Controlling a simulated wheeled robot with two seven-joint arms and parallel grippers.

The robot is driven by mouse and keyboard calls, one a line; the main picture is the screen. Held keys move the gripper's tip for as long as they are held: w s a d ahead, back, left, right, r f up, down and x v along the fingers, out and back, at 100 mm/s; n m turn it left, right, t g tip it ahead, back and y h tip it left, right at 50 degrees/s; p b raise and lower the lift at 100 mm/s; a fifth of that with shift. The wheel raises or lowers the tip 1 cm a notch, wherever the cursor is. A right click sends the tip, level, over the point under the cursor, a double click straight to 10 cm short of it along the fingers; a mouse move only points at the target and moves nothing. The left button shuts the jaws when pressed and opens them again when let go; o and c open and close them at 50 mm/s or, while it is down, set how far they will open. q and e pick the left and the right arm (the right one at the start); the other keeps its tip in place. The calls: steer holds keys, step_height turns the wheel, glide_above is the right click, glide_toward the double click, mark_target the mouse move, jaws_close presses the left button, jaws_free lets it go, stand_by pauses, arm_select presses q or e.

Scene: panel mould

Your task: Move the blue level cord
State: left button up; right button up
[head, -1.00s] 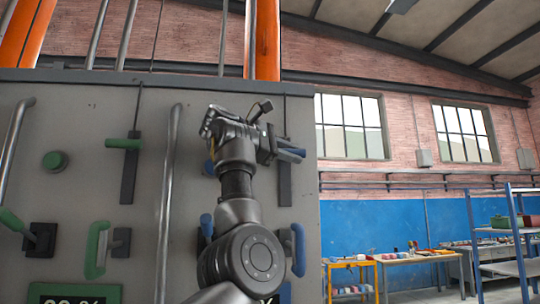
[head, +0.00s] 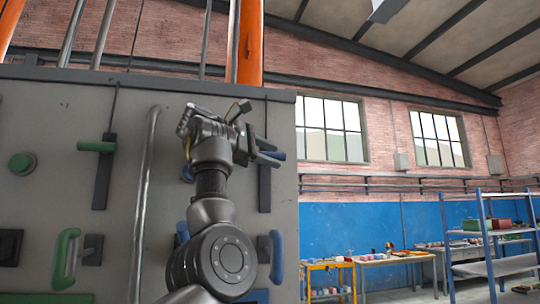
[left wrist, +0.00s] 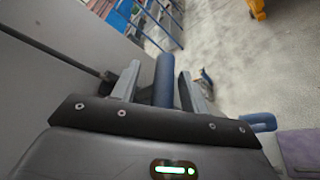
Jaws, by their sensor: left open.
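The blue level cord's handle (head: 275,155) is a blue bar at the dark vertical slot on the right part of the grey panel. In the left wrist view the blue bar (left wrist: 165,80) lies between the two fingers. My left gripper (head: 268,157) is open around this bar, with a visible gap on at least one side; contact cannot be told. In the left wrist view the open left gripper (left wrist: 158,88) shows both fingers apart. Part of the handle is hidden behind the fingers in the head view. My right gripper is not in view.
The panel also carries a green lever on a slot (head: 97,146), a green knob (head: 21,163), a green handle (head: 65,257), a blue handle (head: 277,256) and a vertical metal rail (head: 145,200). Worktables and a blue shelf (head: 485,245) stand far right.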

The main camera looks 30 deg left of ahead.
arm_select(q)
steer(key=b+v, duration=0.3)
steer(key=v, duration=0.7)
steer(key=shift+s, duration=0.2)
steer(key=shift+r, duration=0.2)
